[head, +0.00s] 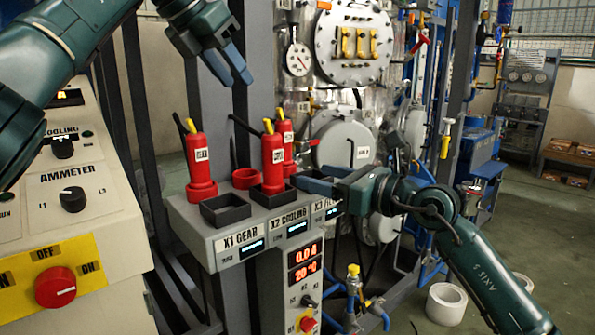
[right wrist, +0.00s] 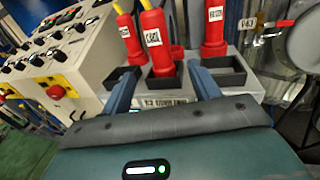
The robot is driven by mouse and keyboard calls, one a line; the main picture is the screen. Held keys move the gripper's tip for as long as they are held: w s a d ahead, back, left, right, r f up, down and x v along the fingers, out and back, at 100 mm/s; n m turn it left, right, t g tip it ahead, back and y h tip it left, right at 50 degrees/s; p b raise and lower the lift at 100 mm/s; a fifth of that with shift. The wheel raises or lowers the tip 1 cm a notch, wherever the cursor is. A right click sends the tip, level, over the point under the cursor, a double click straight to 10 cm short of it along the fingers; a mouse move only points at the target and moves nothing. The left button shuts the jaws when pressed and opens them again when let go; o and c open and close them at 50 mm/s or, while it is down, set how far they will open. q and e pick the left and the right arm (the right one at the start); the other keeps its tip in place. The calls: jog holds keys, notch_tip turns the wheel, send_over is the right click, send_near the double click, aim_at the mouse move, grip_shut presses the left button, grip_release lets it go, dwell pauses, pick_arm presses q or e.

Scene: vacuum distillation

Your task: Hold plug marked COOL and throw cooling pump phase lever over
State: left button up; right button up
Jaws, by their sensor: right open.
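The red plug marked COOL (right wrist: 155,42) stands upright in or at the middle black socket box of the X2 COOLING station; it also shows in the head view (head: 273,160). My right gripper (head: 308,180) is open at the right of the station. In the right wrist view its fingers (right wrist: 162,88) point at the COOL plug, which lies ahead between them, apparently ungripped. My left gripper (head: 237,80) hangs empty above the station with its fingers apart. A black knob under the word COOLING (head: 62,147) is on the left panel; whether it is the phase lever is unclear.
Another red plug (head: 200,165) stands at the left, and a third (head: 285,135) behind the COOL plug. The X1 socket box (head: 225,210) is empty. A red OFF/ON knob (head: 55,287) sits on the panel. Pipes and a steel vessel (head: 345,85) stand behind.

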aim_at(280, 167)
jog(key=x, duration=1.2)
grip_shut()
pick_arm(q)
jog(key=shift+c, duration=0.9)
jog(key=shift+w+a+f, duration=0.3)
jog(key=shift+a+f, duration=0.05)
jog(key=c, duration=0.3)
jog(key=a+f+h, duration=0.1)
jog(key=a+f+m+t+h, duration=0.1)
jog(key=a, duration=0.1)
jog(key=shift+a+f+h, duration=0.15)
jog(key=shift+a+h, duration=0.05)
jog(key=shift+h, duration=0.1)
grip_shut()
jog(key=s+a+f+m+t+h, duration=0.1)
jog(key=s+a+f, duration=0.1)
jog(key=s, duration=0.3)
jog(key=shift+s+a+f+t+h, duration=0.3)
jog(key=shift+s+a+h, duration=0.1)
jog(key=shift+a, duration=0.45)
jog(key=shift+w, duration=0.1)
